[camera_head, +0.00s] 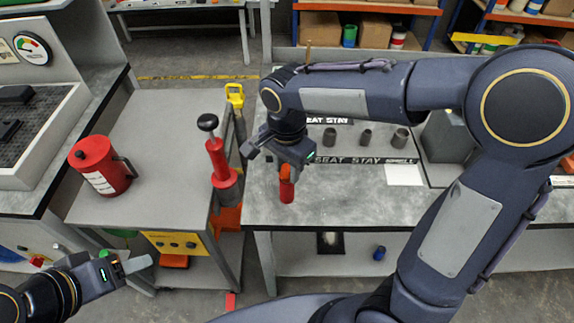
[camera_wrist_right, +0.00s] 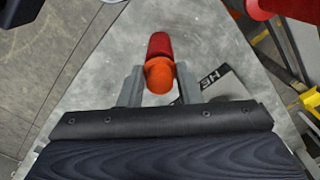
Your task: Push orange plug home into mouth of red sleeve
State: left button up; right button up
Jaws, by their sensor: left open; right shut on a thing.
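The orange plug (camera_head: 286,173) is between the fingers of my right gripper (camera_head: 284,167), over the near left part of the bench. The red sleeve (camera_head: 287,191) is directly below it, in line and seemingly upright. In the right wrist view, the orange plug (camera_wrist_right: 159,75) sits at the near end of the red sleeve (camera_wrist_right: 158,45), overlapping it. I cannot tell how deep the plug is in the mouth, which is hidden. My right gripper (camera_wrist_right: 160,84) is shut on the plug. My left gripper (camera_head: 138,264) is open and empty, low at the lower left.
Several grey cylinders (camera_head: 365,137) and a white card (camera_head: 404,175) are on the grey bench (camera_head: 340,207). A red lever tool (camera_head: 217,160) stands on the cart (camera_head: 150,130) to the left, near a red can (camera_head: 98,165). The bench front is clear.

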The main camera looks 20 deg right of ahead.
aim_at(287, 167)
jog(key=shift+f+b, duration=0.35)
jog(key=shift+f, duration=0.2)
jog(key=o, duration=1)
jog(key=shift+r, duration=0.15)
notch_tip(287, 167, up, 8)
jog(key=shift+f, duration=0.2)
